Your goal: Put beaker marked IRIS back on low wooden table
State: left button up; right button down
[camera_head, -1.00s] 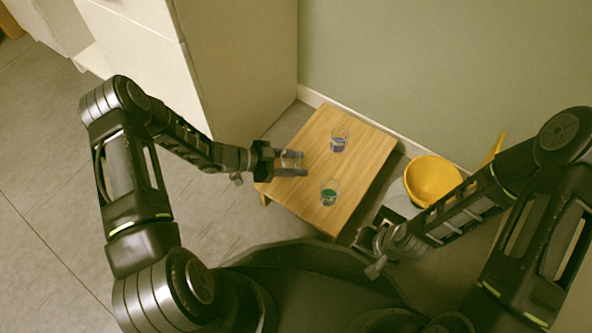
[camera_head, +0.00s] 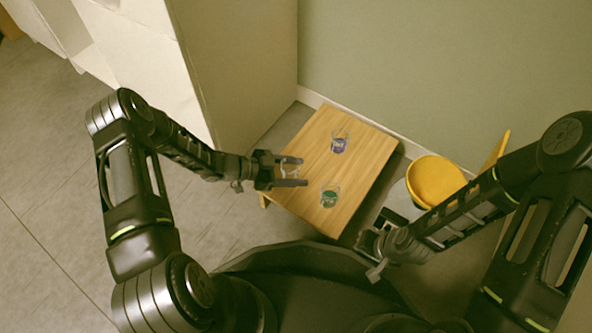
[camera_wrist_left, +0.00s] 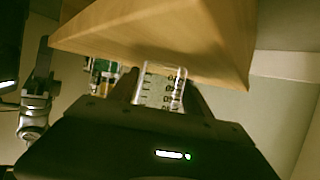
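A clear glass beaker (camera_head: 290,171) is between the fingers of my left gripper (camera_head: 291,172), by the left edge of the low wooden table (camera_head: 352,180). In the left wrist view the beaker (camera_wrist_left: 160,88) shows dark scale marks and sits close against both fingers. I cannot read the word IRIS on it, nor tell whether its base touches the table. A beaker with purple (camera_head: 339,143) and a beaker with green (camera_head: 330,197) stand upright on the table. My right gripper (camera_head: 372,250) is low, off the table's front right side; its finger gap is unclear.
A pale cabinet (camera_head: 240,70) stands behind left, and a green wall (camera_head: 440,70) is behind.

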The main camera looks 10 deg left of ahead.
pick_arm(q)
jog(key=shift+o, duration=0.7)
jog(key=shift+r, duration=0.15)
jog(key=shift+s+a+r, duration=0.1)
jog(key=shift+a+r, duration=0.1)
jog(key=shift+a, duration=0.05)
jog(key=p+v, duration=0.4)
jog(key=v, duration=0.6)
jog(key=shift+a+r, duration=0.1)
jog(key=shift+a, duration=0.05)
jog(key=shift+s+a+r, duration=0.1)
jog(key=shift+s+a, duration=0.2)
jog(key=shift+a, duration=0.15)
